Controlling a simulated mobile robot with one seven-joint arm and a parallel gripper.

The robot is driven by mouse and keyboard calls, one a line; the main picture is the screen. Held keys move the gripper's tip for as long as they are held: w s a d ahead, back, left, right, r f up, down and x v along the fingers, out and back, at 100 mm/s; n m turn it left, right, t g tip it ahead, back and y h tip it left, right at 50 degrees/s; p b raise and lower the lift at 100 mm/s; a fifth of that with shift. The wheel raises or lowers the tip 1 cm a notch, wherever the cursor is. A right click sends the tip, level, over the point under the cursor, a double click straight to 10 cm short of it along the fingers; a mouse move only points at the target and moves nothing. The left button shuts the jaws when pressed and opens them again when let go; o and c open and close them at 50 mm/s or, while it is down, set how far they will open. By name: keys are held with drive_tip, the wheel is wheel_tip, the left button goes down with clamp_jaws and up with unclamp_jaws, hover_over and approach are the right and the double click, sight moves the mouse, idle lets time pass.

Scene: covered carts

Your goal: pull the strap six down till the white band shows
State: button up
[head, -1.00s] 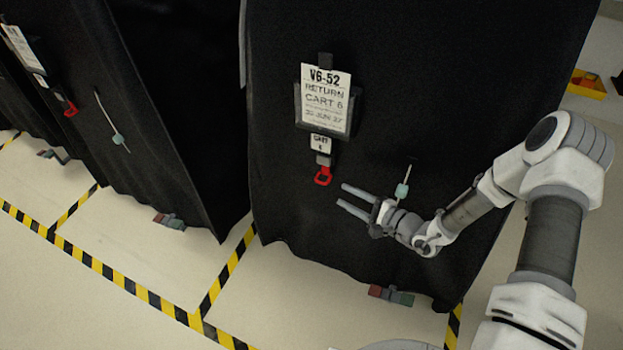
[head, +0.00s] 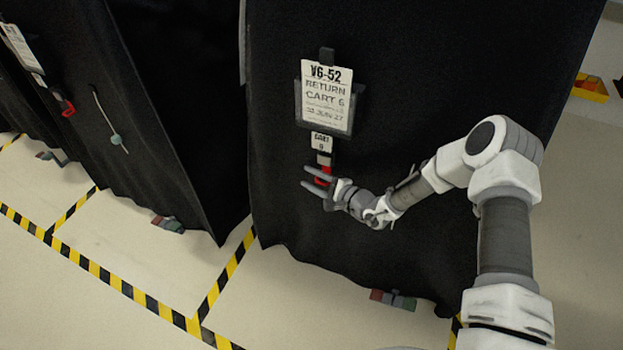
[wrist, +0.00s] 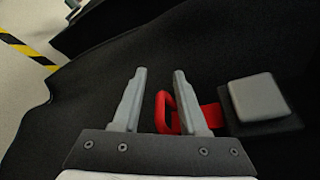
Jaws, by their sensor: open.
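The strap of cart 6 hangs below the white card (head: 327,96) that reads "RETURN CART 6". It has a small tag (head: 321,142), a grey buckle (head: 324,159) and a red pull loop (head: 322,181) at its lower end. My gripper (head: 312,177) is open at the red loop, its fingers partly covering it. In the wrist view, the red loop (wrist: 163,108) lies at the right finger, part of it between the two fingers (wrist: 157,85) and part hidden behind that finger. The grey buckle (wrist: 258,98) is to the right. No white band is visible.
The black cover (head: 420,70) drapes the cart behind the strap. A neighbouring covered cart (head: 165,90) stands to the left with its own red loop (head: 68,108). Red and green pedals (head: 393,299) lie at the cover's foot. Striped tape (head: 100,268) marks the open floor.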

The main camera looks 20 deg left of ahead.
clamp_jaws()
idle(1.4)
